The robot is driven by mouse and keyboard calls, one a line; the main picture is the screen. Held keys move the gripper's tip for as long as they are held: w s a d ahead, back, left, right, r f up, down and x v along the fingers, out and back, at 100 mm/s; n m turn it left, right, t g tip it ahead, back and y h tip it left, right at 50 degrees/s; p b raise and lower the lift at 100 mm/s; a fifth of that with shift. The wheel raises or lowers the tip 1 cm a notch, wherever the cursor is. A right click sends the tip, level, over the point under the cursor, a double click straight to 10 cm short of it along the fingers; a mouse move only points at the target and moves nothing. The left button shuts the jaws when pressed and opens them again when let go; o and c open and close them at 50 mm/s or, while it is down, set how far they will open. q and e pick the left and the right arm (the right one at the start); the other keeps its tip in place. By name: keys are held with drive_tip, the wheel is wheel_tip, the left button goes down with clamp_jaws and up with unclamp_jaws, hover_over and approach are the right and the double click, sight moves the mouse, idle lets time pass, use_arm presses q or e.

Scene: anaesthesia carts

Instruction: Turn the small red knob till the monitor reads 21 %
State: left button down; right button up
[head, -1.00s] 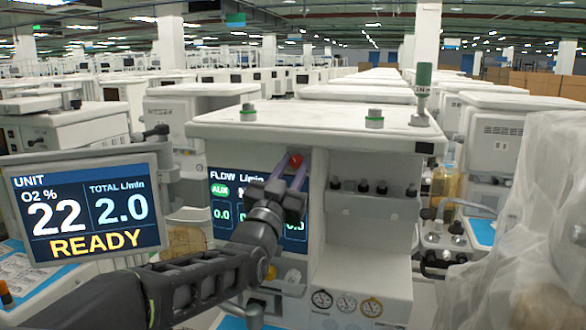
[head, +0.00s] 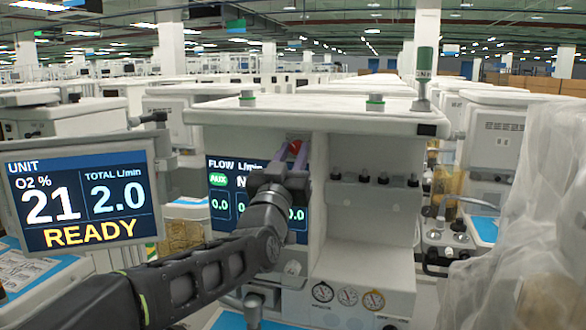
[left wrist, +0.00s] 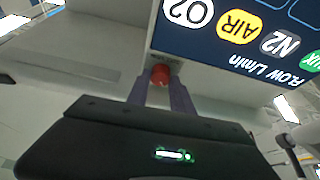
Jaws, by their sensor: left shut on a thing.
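The small red knob (head: 295,147) is on the front of the white cart (head: 366,238), beside the top right of the flow screen. My left gripper (head: 291,158) reaches it from below and in front, shut on it. In the left wrist view the red knob (left wrist: 160,74) sits between the two purple-grey fingertips (left wrist: 160,84). The monitor (head: 82,193) at the left reads O2 % 21, total 2.0 L/min, READY. My right gripper is not in view.
The flow screen (head: 220,190) is just left of and behind my left gripper. A row of dark knobs (head: 364,178) and several gauges (head: 348,296) are on the cart to the right. A clear plastic cover (head: 530,240) hangs at the far right.

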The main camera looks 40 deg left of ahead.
use_arm(q)
drive_tip(key=c, duration=1.1)
unclamp_jaws()
drive_tip(key=shift+s, duration=0.1)
drive_tip(key=shift+b+v, duration=1.2)
drive_tip(key=shift+v, duration=2.65)
